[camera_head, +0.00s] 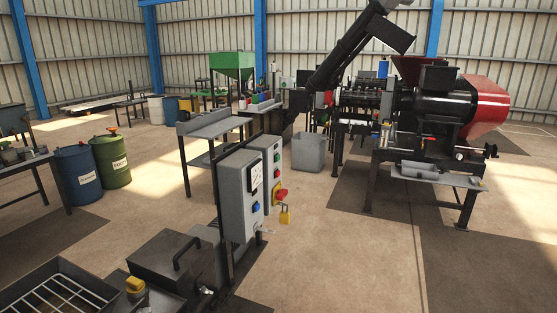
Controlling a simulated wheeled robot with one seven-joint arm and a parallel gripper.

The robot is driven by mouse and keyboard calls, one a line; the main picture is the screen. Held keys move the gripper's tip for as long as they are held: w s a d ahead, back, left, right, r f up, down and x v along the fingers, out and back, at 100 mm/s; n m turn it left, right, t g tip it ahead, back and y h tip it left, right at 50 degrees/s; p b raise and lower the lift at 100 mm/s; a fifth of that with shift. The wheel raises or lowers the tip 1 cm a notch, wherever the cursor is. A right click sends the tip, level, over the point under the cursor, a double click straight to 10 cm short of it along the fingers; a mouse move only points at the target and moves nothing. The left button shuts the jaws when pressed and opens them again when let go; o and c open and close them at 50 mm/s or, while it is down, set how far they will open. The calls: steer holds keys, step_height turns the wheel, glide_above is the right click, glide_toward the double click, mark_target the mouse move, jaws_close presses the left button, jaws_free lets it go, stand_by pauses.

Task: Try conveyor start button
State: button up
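Two grey control boxes stand on a post frame in the middle of the head view. The nearer box (233,196) has a white dial panel (256,178) and a blue button or knob (256,207) on its narrow right face. The box behind it (260,146) carries a small green button (277,156) and a red rotary switch (281,195), with a yellow padlock (285,215) hanging below. Labels are too small to read, so I cannot tell which is the conveyor start button. A dark inclined conveyor (345,55) rises behind. My gripper is not in view.
A black lidded unit (160,262) and a wire-grate tray (58,294) fill the lower left. The screw press (445,105) with red hopper stands right. Blue (78,172) and green drums (111,160) stand left. Floor between boxes and press is clear.

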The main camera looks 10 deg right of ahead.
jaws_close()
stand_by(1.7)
